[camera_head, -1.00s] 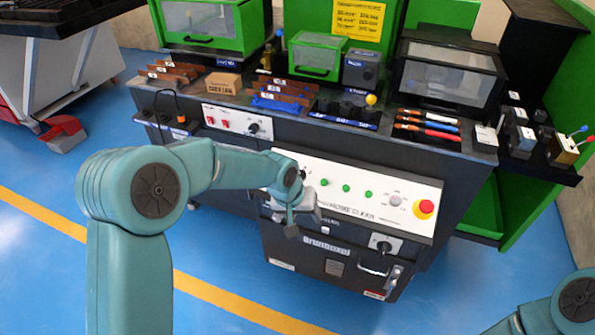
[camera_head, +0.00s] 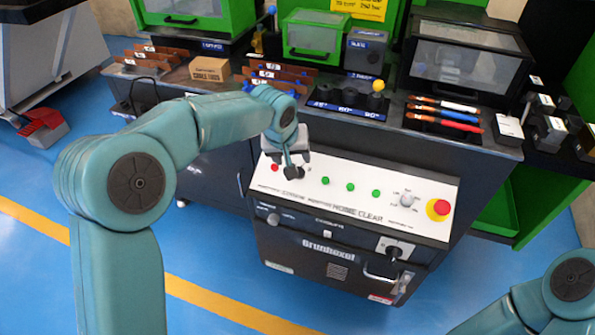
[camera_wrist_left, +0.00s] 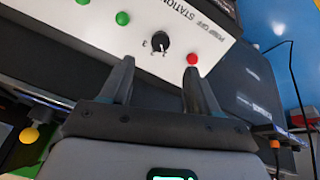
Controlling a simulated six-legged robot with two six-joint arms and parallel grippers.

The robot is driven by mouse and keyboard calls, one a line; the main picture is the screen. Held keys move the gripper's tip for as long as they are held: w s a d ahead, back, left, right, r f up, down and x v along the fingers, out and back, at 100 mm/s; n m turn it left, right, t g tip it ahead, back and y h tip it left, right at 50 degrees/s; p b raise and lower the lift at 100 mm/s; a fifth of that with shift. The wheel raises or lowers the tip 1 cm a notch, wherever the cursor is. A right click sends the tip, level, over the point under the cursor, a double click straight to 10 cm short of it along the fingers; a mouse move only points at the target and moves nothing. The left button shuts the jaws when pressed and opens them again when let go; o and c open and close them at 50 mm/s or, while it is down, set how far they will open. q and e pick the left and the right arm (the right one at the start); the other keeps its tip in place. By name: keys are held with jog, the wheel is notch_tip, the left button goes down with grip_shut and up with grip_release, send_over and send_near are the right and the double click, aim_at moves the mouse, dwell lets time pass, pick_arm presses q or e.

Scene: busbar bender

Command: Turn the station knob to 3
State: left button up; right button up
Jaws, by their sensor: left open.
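The station knob (camera_wrist_left: 160,42) is a small round black dial with a white pointer mark, on a white panel (camera_wrist_left: 212,22) marked "STATION". A digit 3 is printed beside it; I cannot tell its exact setting. My left gripper (camera_wrist_left: 158,66) is open and empty, its two dark fingers pointing toward the knob, which shows beyond and between the fingertips. My right gripper is out of view.
A red light (camera_wrist_left: 192,59) is near the knob. Yellow-knobbed tooling (camera_head: 378,86) and red and blue handled tools (camera_head: 444,114) lie on the bench behind.

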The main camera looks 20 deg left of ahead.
pick_arm(q)
jog(key=b+x, duration=0.1)
jog(key=x, duration=1)
jog(key=shift+a, duration=0.15)
jog(key=shift+s, duration=0.1)
jog(key=c, duration=1)
